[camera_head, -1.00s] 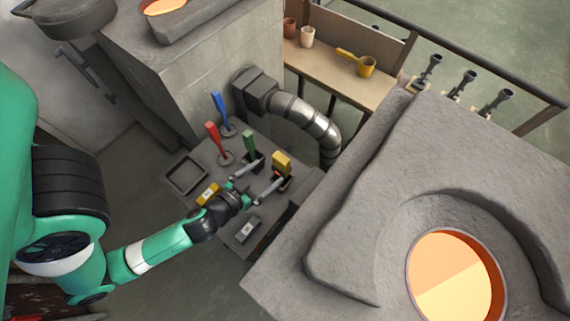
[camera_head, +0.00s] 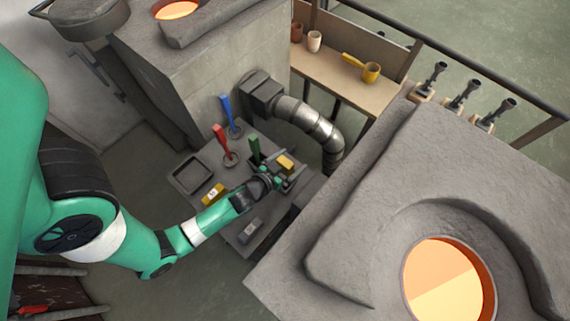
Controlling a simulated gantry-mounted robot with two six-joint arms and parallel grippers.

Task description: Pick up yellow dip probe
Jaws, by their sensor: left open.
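The yellow dip probe (camera_head: 286,162) stands at the far right of the grey bench top, with its yellow block-like grip showing. Its lower part is hidden behind my left gripper. My left gripper (camera_head: 291,175) is open, and its fingers reach in close around the probe. I cannot tell whether a finger touches it. My right gripper is not in view.
Red (camera_head: 221,141), blue (camera_head: 227,109) and green (camera_head: 254,148) handled probes stand close by on the bench. An empty square tray (camera_head: 191,174), a yellow box (camera_head: 213,194) and a grey device (camera_head: 251,231) lie near. A bent pipe (camera_head: 310,122) rises behind; a furnace with a glowing opening (camera_head: 444,280) is right.

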